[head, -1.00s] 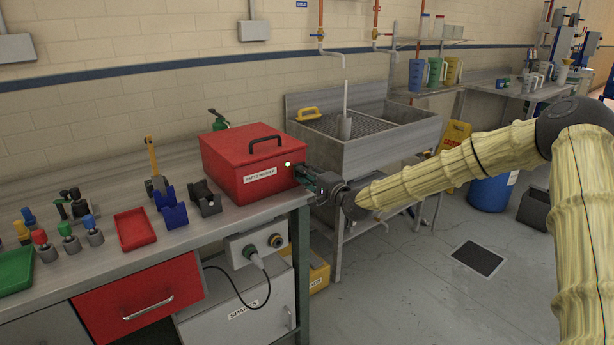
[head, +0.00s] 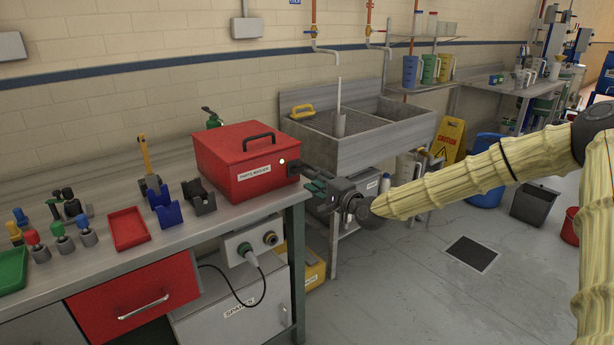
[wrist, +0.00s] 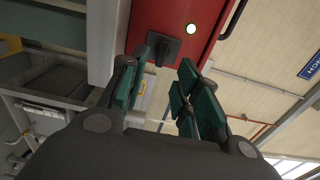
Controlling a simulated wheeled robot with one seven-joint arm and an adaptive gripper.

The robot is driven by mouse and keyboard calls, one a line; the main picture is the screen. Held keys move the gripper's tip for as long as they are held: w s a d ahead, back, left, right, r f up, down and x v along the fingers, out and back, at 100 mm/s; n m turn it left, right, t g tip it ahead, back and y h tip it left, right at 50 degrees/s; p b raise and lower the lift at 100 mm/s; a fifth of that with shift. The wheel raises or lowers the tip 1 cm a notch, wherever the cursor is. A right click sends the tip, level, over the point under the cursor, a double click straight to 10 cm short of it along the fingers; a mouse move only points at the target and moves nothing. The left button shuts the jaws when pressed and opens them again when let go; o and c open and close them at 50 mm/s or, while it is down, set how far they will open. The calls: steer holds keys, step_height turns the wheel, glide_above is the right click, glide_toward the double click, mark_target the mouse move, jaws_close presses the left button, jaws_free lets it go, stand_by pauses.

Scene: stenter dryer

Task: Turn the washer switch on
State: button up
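The parts washer (head: 222,172) is a red lidded box with a black handle and a white label, at the right end of the bench. Its black switch (head: 293,169) is on the right end, beside a small pale lit lamp (head: 283,161). In the wrist view the switch (wrist: 163,47) shows ahead of the fingers, with the glowing lamp (wrist: 191,29) near it. My gripper (head: 316,187) is just right of the washer, clear of the switch. Its green-padded fingers (wrist: 158,100) are apart with nothing between them. The switch's exact position is hard to tell.
A steel sink (head: 375,135) stands behind and right of my gripper. The bench (head: 200,225) holds a red tray (head: 129,229), blue and black holders and several coloured-cap tools. A socket panel with a plugged cable (head: 248,248) hangs below. Floor to the right is mostly clear.

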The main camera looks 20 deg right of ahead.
steer(key=shift+v, duration=2.7)
steer(key=s+a+f+n+g+p, duration=0.1)
steer(key=s+a+f+n+g, duration=0.2)
steer(key=s+f, duration=0.5)
steer(key=s+a+f+n+g+h+p, duration=0.1)
steer(key=s+a+f+g+p, duration=0.15)
steer(key=s+a+f, duration=0.6)
steer(key=s+a+f+n+g+p, duration=0.1)
steer(key=s+a+f+n+g, duration=0.2)
steer(key=f, duration=0.9)
steer(key=s+d+f+n+g+h+p, duration=0.1)
steer(key=s+f+n+g, duration=0.1)
steer(key=s, duration=0.9)
steer(key=s+d+f+n+g+h+p, duration=0.1)
steer(key=s+d+f+n+g+h, duration=0.1)
steer(key=s, duration=0.9)
steer(key=s+d+f+n+g+h+p, duration=0.1)
steer(key=s+f+g, duration=0.3)
steer(key=s, duration=0.7)
steer(key=shift+d+f+n+h, duration=0.45)
steer(key=shift+d+n+h, duration=0.15)
steer(key=shift+d+n, duration=0.25)
